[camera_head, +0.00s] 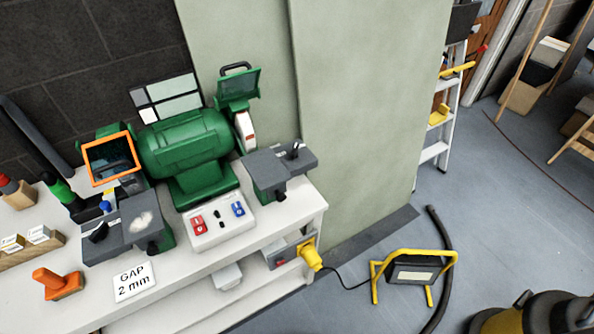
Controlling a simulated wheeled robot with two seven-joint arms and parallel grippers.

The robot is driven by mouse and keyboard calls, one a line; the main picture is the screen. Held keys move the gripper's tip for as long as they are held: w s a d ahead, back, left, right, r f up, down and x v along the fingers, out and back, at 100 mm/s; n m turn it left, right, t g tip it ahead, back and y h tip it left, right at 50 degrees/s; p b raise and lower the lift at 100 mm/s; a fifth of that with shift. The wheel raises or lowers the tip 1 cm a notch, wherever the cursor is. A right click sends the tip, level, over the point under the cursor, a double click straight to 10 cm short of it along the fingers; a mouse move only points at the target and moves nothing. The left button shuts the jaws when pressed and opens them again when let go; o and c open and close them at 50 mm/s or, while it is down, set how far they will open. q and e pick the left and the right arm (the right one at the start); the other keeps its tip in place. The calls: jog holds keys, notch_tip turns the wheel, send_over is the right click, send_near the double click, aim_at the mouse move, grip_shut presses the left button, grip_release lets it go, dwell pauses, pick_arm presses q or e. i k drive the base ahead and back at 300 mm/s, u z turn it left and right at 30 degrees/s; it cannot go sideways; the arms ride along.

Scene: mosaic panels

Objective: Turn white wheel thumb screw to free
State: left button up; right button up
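A green bench grinder (187,147) stands on the white bench. Its white wheel (244,131) shows edge-on at the right end, under a raised green guard (238,88). A grey tool rest (266,170) sits in front of that wheel. A small dark knob (280,196) shows under the rest's front edge, and another dark knob (295,149) stands at its right end. I cannot tell which is the thumb screw or how tight it is. Neither of my grippers is in view.
The left rest (139,217) has dark knobs too. An orange-framed shield (111,158), a switch box (219,221), a "GAP 2 mm" card (134,282) and an orange-handled tool (57,284) crowd the bench. A yellow-framed lamp (412,272) and a black hose (440,257) occupy the floor.

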aim_at(295, 155)
jog(key=u, duration=0.55)
jog(key=k, duration=1.05)
jog(key=z, duration=1.5)
jog(key=i, duration=0.5)
